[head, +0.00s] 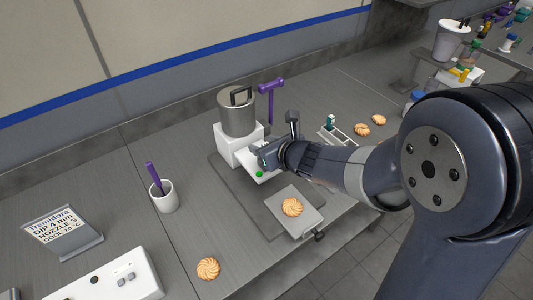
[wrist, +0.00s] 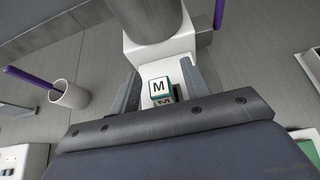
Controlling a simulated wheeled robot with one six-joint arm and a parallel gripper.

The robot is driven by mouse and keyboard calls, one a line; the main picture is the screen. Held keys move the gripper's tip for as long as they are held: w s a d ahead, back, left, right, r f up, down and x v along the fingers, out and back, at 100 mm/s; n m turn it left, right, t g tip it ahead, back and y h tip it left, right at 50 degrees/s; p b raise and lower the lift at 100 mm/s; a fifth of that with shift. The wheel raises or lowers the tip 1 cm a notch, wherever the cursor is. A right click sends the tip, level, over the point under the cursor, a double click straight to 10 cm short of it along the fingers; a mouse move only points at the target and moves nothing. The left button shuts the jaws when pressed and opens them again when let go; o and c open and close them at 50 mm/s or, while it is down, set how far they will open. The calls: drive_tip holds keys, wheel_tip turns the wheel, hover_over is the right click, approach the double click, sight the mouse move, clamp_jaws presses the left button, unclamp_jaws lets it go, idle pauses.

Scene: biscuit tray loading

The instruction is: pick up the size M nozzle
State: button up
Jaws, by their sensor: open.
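The size M nozzle (wrist: 159,87) shows in the wrist view as a small white block with teal edges and a black letter M. It is at the white front part of the machine (wrist: 172,48), below the metal cylinder. My gripper (wrist: 160,92) is open, with one finger on each side of the nozzle. I cannot tell whether either finger touches it. In the head view my gripper (head: 266,154) is at the front of the machine (head: 238,148), and I cannot make out the nozzle there.
A compartmented holder (head: 342,136) with a teal-marked piece stands to the right. A purple-handled tool (head: 270,88) rises behind my gripper. A biscuit (head: 292,207) lies on a grey plate in front. A white cup (head: 165,197) and a sign (head: 62,232) stand left.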

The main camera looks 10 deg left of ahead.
drive_tip(key=shift+w+a+f, duration=0.35)
drive_tip(key=shift+a, duration=0.1)
drive_tip(key=shift+c, duration=0.3)
clamp_jaws()
